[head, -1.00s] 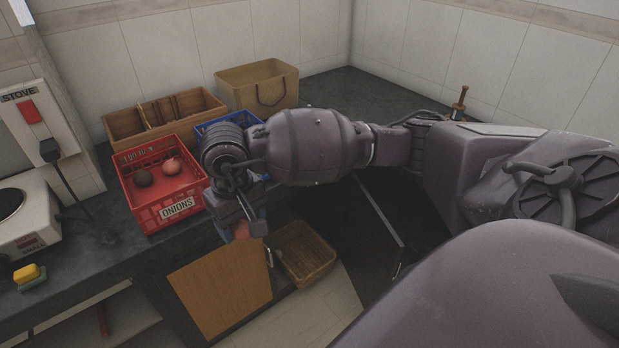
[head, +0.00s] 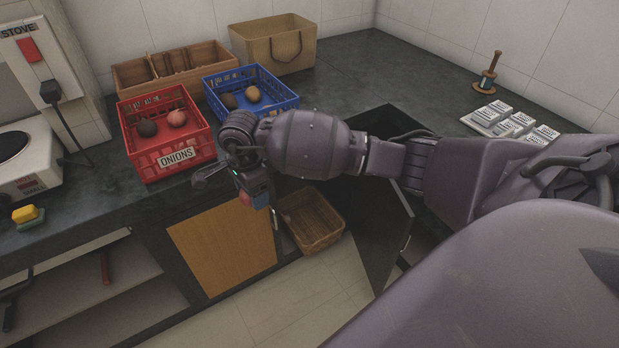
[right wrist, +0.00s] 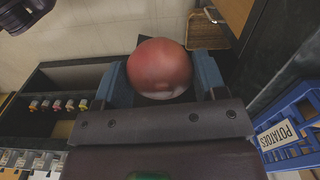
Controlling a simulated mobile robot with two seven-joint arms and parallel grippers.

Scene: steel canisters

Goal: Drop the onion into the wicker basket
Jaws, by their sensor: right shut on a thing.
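My right gripper (head: 250,194) is shut on a reddish onion (right wrist: 160,68), held between its two blue fingers in the right wrist view. In the head view only a small part of the onion (head: 244,198) shows. The wicker basket (head: 336,232) stands low, below counter height, to the right of and below the gripper. Its edge shows beyond the onion in the right wrist view (right wrist: 208,32). The onion is apart from the basket. I see nothing inside the visible part of the basket. My left gripper is not in view.
On the counter stand a red crate (head: 177,158) marked ONIONS with two onions, a blue crate (head: 284,103) with potatoes, a wooden divided box (head: 190,88) and a tan bag (head: 270,48). A dark open cabinet door (head: 375,235) stands right of the basket.

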